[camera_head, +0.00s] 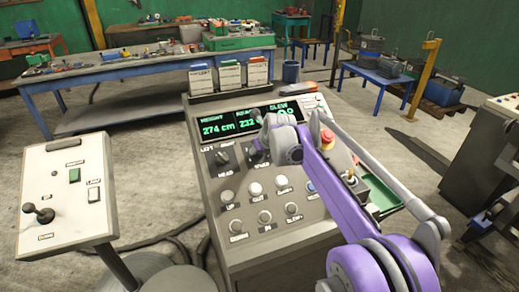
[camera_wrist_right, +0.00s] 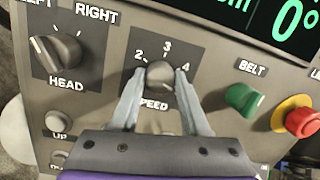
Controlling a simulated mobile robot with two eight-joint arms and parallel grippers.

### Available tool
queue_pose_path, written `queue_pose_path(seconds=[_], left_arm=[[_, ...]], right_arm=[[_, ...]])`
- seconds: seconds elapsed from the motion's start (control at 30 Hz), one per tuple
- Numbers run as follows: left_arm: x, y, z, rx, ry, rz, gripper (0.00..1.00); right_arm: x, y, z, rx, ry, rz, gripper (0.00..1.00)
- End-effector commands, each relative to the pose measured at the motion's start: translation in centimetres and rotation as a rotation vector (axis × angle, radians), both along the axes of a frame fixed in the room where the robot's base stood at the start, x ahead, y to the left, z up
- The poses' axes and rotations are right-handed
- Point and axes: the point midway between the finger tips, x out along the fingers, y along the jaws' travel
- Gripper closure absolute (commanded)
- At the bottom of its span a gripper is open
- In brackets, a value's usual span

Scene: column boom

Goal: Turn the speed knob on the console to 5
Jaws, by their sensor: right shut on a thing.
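The console (camera_head: 215,180) stands in the middle of the head view with a sloped grey panel. Its speed knob (camera_wrist_right: 160,74) is a dark round knob in the wrist view, on a dark plate with 2, 3 and 4 showing around it. The fingers cover the rest of the scale, and I cannot tell which number the knob points at. My right gripper (camera_wrist_right: 159,80) is shut on the knob, one finger on each side. In the head view my purple right arm reaches over the panel, and the gripper (camera_head: 262,143) partly hides the knob. My left gripper is out of view.
The head knob (camera_wrist_right: 57,50) is left of the speed knob. A green belt knob (camera_wrist_right: 243,98) and a red stop button (camera_wrist_right: 294,116) are to the right. Push buttons (camera_head: 255,189) sit below. A joystick box (camera_head: 65,195) stands at the left.

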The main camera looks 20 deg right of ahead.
Motion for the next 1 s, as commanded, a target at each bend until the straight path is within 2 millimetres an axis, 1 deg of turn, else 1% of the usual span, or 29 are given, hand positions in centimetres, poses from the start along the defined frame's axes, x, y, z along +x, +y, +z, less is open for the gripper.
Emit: queue_pose_path(seconds=[0.2,0.6,0.63,0.77,0.8,1.0], left_arm=[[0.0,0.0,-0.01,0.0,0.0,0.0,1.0],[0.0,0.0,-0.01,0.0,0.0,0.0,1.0],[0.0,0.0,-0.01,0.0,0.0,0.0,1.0],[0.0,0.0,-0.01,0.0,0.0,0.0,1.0],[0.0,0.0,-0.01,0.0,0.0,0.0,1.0],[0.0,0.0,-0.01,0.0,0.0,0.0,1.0]], right_arm=[[-0.03,0.01,-0.04,0.02,0.0,-0.033,1.0],[-0.03,0.01,-0.05,0.023,0.001,-0.037,1.0],[-0.03,0.01,-0.05,0.023,0.001,-0.037,0.51],[-0.02,0.01,-0.04,0.022,0.001,-0.036,0.27],[-0.02,0.01,-0.04,0.022,0.0,-0.036,0.24],[-0.01,0.01,-0.02,0.022,0.0,-0.036,0.24]])
